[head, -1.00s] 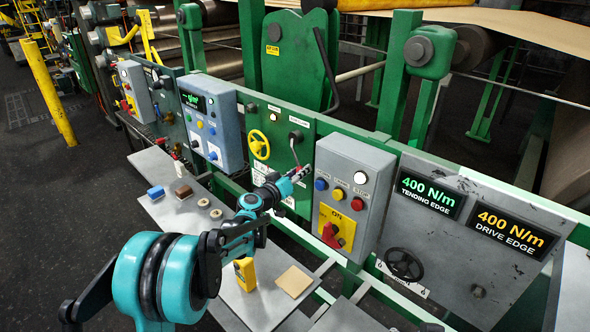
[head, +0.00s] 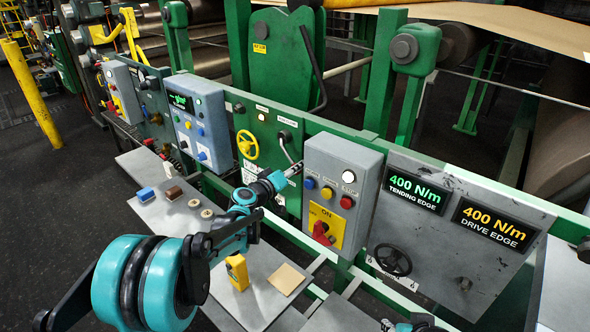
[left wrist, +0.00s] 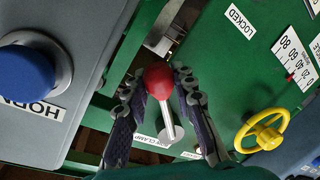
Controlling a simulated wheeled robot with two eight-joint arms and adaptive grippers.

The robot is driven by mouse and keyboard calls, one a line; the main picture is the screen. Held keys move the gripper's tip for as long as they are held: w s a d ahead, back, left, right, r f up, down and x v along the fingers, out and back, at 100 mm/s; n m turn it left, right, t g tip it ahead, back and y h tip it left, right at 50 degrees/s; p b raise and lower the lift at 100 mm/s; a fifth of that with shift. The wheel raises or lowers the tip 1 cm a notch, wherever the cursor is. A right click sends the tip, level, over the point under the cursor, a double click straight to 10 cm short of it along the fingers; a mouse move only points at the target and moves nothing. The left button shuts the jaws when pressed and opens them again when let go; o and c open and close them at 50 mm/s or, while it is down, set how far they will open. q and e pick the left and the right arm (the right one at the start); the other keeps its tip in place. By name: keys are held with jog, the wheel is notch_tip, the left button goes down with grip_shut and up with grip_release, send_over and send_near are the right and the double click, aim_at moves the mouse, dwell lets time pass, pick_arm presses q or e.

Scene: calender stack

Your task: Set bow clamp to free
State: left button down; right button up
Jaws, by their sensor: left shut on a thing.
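The bow clamp lever is a short silver handle (left wrist: 172,124) with a red ball knob (left wrist: 158,83), on a green panel. My left gripper (left wrist: 160,92) has its dark fingers on both sides of the knob and is shut on it. The handle runs from the knob down to a pale round base. A label ending in "CLAMP" (left wrist: 153,141) is partly covered; a "LOCKED" label (left wrist: 240,21) is at the upper right.
A yellow handwheel (head: 247,145) is on the green panel. A grey control box (head: 341,190) stands right of my gripper, close to it. A grey shelf (head: 165,213) below holds small blocks, rings and a yellow container (head: 237,271).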

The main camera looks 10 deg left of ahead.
pick_arm(q)
jog(key=c, duration=1.2)
grip_release()
jog(key=shift+r, duration=0.1)
jog(key=shift+d, duration=0.1)
jog(key=shift+s, duration=0.1)
jog(key=v, duration=1.2)
